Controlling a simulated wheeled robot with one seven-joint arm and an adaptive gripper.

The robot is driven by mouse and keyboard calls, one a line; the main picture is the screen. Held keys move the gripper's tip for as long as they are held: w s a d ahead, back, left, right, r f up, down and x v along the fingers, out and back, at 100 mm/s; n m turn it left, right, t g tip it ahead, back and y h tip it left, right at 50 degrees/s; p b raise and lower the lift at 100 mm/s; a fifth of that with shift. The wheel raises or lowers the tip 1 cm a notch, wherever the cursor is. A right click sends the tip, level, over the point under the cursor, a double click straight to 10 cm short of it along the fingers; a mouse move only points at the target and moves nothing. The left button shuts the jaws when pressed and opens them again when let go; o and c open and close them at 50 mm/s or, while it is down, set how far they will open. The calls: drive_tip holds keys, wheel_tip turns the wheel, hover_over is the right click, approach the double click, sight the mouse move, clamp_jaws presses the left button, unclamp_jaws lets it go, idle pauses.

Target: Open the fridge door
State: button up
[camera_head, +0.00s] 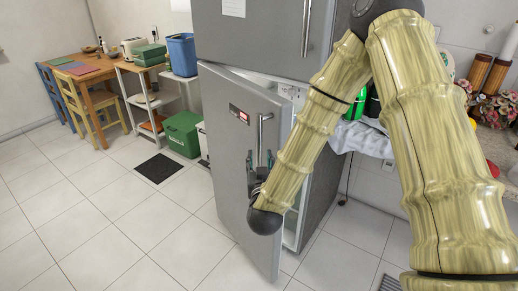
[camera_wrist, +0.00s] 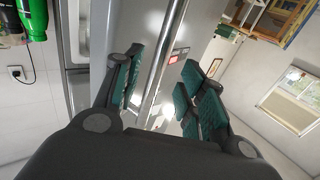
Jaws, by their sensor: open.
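The grey fridge's lower door (camera_head: 232,150) stands ajar in the head view, swung out to the left with a gap along its right side. The pale inside (camera_head: 293,93) shows through the gap. The door's vertical handle (camera_head: 262,135) is a metal bar near its right edge. My gripper (camera_head: 262,167) is at the lower part of this handle. In the wrist view, my gripper (camera_wrist: 158,85) is open, with its green-padded fingers on either side of the handle bar (camera_wrist: 165,65). I cannot tell whether a pad touches the bar.
The upper fridge door (camera_head: 255,35) is shut. A counter with a cloth (camera_head: 362,138) is right of the fridge. A green crate (camera_head: 183,133), a shelf cart and a wooden table (camera_head: 85,72) stand at the back left. The tiled floor (camera_head: 110,220) in front is clear.

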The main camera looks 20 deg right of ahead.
sight(259, 152)
drive_tip(key=shift+p+x, duration=0.5)
drive_tip(key=shift+x, duration=2.6)
clamp_jaws()
